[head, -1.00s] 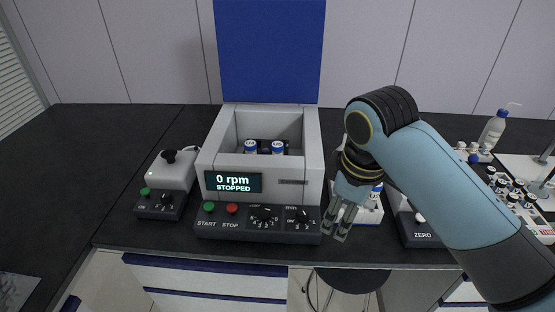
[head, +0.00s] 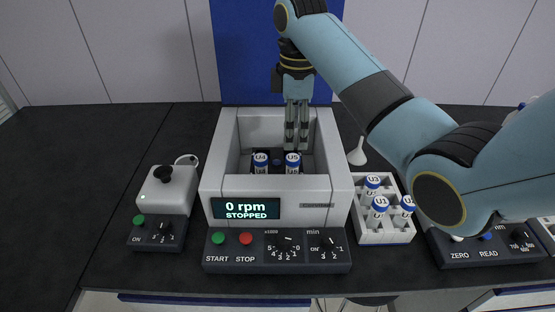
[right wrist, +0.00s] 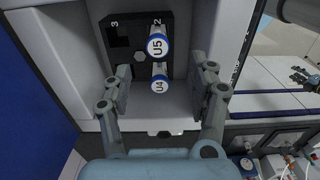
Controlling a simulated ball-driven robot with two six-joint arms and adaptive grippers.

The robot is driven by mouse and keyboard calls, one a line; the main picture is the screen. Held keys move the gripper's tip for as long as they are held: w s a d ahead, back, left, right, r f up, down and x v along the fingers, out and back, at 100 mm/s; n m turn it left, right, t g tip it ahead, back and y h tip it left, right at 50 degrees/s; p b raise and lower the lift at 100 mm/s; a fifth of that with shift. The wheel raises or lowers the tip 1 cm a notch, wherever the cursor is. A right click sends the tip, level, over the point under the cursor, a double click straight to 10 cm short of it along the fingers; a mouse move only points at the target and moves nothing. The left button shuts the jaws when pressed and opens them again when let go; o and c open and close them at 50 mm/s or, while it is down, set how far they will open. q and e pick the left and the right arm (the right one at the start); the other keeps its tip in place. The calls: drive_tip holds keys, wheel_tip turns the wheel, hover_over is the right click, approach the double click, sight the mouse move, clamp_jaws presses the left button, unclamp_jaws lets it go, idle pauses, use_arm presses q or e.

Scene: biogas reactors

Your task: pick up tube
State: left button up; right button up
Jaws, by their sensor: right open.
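Two blue-capped tubes stand in the rotor of the open centrifuge (head: 222,180): tube U4 (head: 260,162) on the left and tube U5 (head: 292,163) on the right. In the right wrist view, U5 (right wrist: 158,46) and U4 (right wrist: 161,84) show between the fingers, against the dark rotor (right wrist: 121,58). My right gripper (head: 296,146) is open and points down into the chamber, just behind and above U5. I cannot tell whether its fingers touch a tube. My left gripper is not in view.
A white rack (head: 386,236) with tubes U3 (head: 372,184), U1 (head: 380,206) and another tube stands right of the centrifuge. A small mixer (head: 166,190) stands left. The raised blue lid (head: 240,60) is behind the chamber. The far left bench is clear.

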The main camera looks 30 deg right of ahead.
sight(293, 158)
drive_tip(key=shift+w+f, duration=0.35)
drive_tip(key=shift+f, duration=0.35)
drive_tip(key=f, duration=0.3)
drive_tip(key=shift+s+f, duration=0.2)
drive_tip(key=shift+s, duration=0.05)
drive_tip(key=shift+f+p, duration=0.3)
wheel_tip(293, 158, down, 5)
drive_tip(key=shift+r+p, duration=0.2)
drive_tip(key=shift+p, duration=0.25)
drive_tip(key=shift+f, duration=0.2)
drive_tip(key=c, duration=1.2)
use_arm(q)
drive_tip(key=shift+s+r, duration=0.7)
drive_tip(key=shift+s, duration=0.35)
